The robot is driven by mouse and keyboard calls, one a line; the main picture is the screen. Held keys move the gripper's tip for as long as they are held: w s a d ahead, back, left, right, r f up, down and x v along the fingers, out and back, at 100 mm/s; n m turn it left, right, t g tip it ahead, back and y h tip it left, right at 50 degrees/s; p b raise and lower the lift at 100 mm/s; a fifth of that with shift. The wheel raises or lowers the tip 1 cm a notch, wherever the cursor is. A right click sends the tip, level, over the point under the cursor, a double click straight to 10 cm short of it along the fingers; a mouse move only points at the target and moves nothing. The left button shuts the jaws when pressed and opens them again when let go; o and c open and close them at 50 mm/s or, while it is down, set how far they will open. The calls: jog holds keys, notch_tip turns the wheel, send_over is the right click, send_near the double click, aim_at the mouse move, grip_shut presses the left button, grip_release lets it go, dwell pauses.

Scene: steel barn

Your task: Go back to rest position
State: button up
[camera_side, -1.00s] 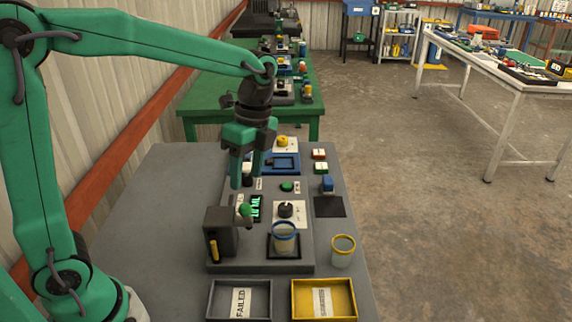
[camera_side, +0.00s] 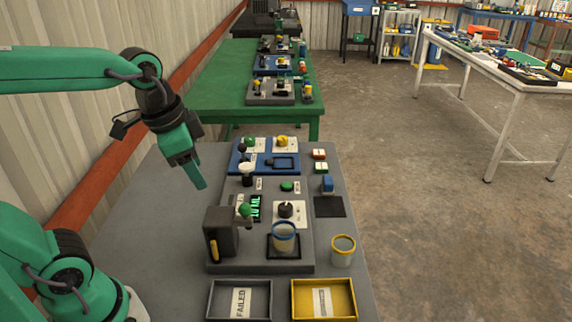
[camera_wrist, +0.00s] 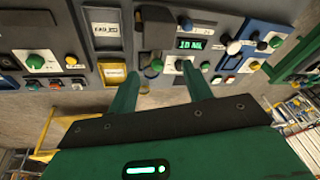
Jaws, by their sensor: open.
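My gripper (camera_side: 193,170) is green and hangs in the air over the left part of the grey table (camera_side: 150,215), left of the control panel. In the wrist view its two fingers (camera_wrist: 160,88) are spread apart with nothing between them. The grey panel (camera_side: 222,198) carries a green-lit display (camera_side: 256,207), a green knob (camera_side: 246,211), a black knob (camera_side: 286,209) and a dark dispenser-like block (camera_side: 221,232). A blue-rimmed cup (camera_side: 284,237) stands on the panel's square pad. My gripper touches none of these.
A yellow-rimmed cup (camera_side: 343,250) stands right of the panel. A grey FAILED tray (camera_side: 212,300) and a yellow tray (camera_side: 296,302) lie at the front. A blue panel (camera_side: 236,160) is behind. A corrugated wall (camera_side: 110,90) runs along the left. Space around my gripper is clear.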

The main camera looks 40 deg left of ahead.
jog(key=shift+s+a+f+n+t, duration=0.1)
jog(key=shift+s+a+n+t, duration=0.1)
jog(key=shift+s+n+t, duration=0.4)
jog(key=shift+s+a+f+n+t, duration=0.2)
jog(key=shift+s+n, duration=0.45)
jog(key=shift+n, duration=0.4)
jog(key=shift+s+a+f+n+t, duration=0.15)
jog(key=shift+s+n+t, duration=0.25)
jog(key=shift+s+n, duration=0.35)
